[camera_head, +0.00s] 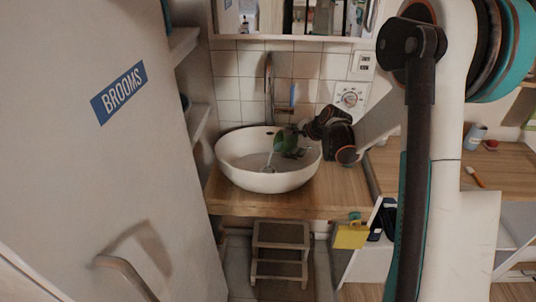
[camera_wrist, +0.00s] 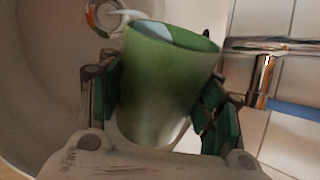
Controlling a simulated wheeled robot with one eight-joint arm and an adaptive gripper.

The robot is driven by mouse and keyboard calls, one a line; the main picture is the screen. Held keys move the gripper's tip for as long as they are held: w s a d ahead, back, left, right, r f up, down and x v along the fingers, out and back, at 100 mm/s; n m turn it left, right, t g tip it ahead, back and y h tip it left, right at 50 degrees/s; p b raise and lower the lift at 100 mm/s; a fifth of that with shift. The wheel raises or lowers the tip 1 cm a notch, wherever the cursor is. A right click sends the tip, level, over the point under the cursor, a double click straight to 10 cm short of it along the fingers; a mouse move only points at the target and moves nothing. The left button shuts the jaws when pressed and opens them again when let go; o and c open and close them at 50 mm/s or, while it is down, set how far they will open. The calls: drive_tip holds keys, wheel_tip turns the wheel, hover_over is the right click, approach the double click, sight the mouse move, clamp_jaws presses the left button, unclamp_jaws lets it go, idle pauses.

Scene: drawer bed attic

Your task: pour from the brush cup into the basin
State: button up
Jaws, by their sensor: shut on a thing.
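The green brush cup (camera_head: 280,143) is over the white basin (camera_head: 240,175), tilted, with its mouth away from my wrist. My gripper (camera_head: 297,146) reaches in from the right and is shut around the cup. In the wrist view the cup (camera_wrist: 160,85) sits between the two dark green fingers, held from both sides. A pale bluish thing shows inside its mouth, and a small white piece shows at the rim near the round metal drain (camera_wrist: 103,16). A thin white streak shows below the cup in the head view; I cannot tell what it is.
A tall tap (camera_head: 269,90) stands behind the basin, close to the cup. The basin stands on a wooden counter (camera_head: 335,190). A "BROOMS" door (camera_head: 110,180) is at the left, a step stool (camera_head: 280,235) below. A mirror cabinet (camera_head: 290,38) hangs above.

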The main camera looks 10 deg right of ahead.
sight(285, 136)
drive_tip(key=shift+a+r+h+p, duration=0.1)
drive_tip(key=shift+r+h+p, duration=0.2)
drive_tip(key=shift+h+p, duration=0.1)
idle(0.4)
drive_tip(key=shift+a+r+n+h+p, duration=0.4)
drive_tip(key=shift+a+n+h, duration=0.1)
drive_tip(key=shift+a+h, duration=0.25)
idle(0.7)
drive_tip(key=shift+w+a+r+n+h, duration=0.1)
drive_tip(key=shift+a+r+n+h, duration=0.35)
drive_tip(key=shift+h, duration=0.5)
idle(1.0)
drive_tip(key=shift+d+f+m+y, duration=0.7)
drive_tip(key=shift+d+y, duration=0.1)
drive_tip(key=shift+y, duration=0.3)
drive_tip(key=shift+d+f+y+b, duration=0.15)
drive_tip(key=shift+d+y+b, duration=0.15)
drive_tip(key=shift+y, duration=0.2)
